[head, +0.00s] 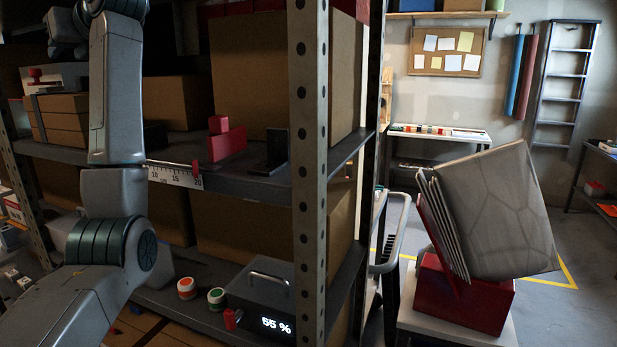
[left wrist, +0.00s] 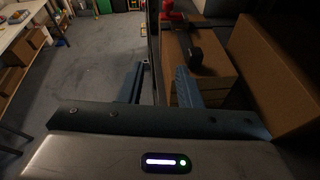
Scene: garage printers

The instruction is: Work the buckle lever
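A stack of brown cartons (head: 62,118) bound by a dark strap (head: 36,112) stands on the shelf at the left of the head view. A grey piece with a red knob (head: 35,74) shows just above it. In the left wrist view, a dark lever-like part with a rounded end (left wrist: 195,58) lies over a carton (left wrist: 212,66); I take it for the buckle lever. My left gripper (left wrist: 159,88) is open, its two fingers apart with nothing seen between them. The right finger overlaps the carton in view; contact cannot be told. My right gripper is out of view.
A perforated shelf post (head: 308,150) stands right of my left arm. A red block (head: 226,142) and a black bracket (head: 271,152) sit on the middle shelf. A larger carton (left wrist: 272,75) is close on the right in the wrist view. Open floor (left wrist: 95,60) lies left.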

